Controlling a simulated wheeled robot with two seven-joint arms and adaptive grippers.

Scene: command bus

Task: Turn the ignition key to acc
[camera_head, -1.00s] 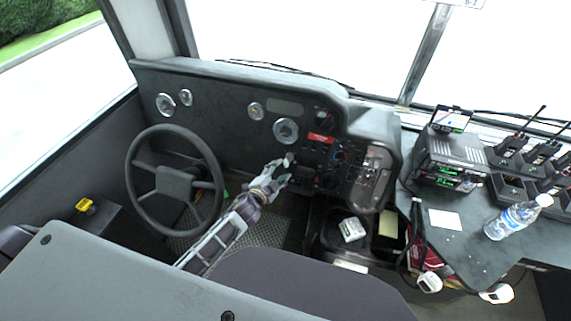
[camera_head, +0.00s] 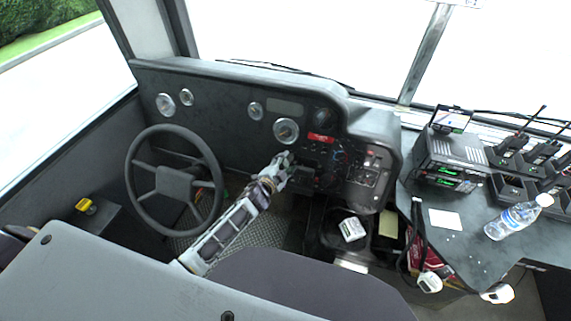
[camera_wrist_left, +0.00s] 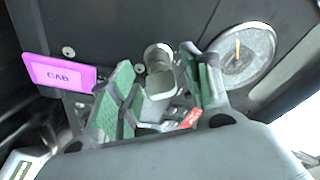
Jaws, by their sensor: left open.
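My left gripper (camera_head: 285,158) reaches to the dashboard, below the round gauge. In the left wrist view its two green-padded fingers (camera_wrist_left: 158,88) are open. A silver, rounded piece (camera_wrist_left: 160,72) that looks like the ignition key's head shows between the fingers, with a gap to the pads visible. I cannot tell whether either finger touches it. The lock's acc marking is not readable. In the head view the gripper hides the key. My right gripper is not in view.
The steering wheel (camera_head: 175,181) stands left of my arm. The gauge (camera_wrist_left: 240,56) is beside the fingers, and a pink CAB tag (camera_wrist_left: 60,73) lies on their other side. A switch panel (camera_head: 368,176) is to the right.

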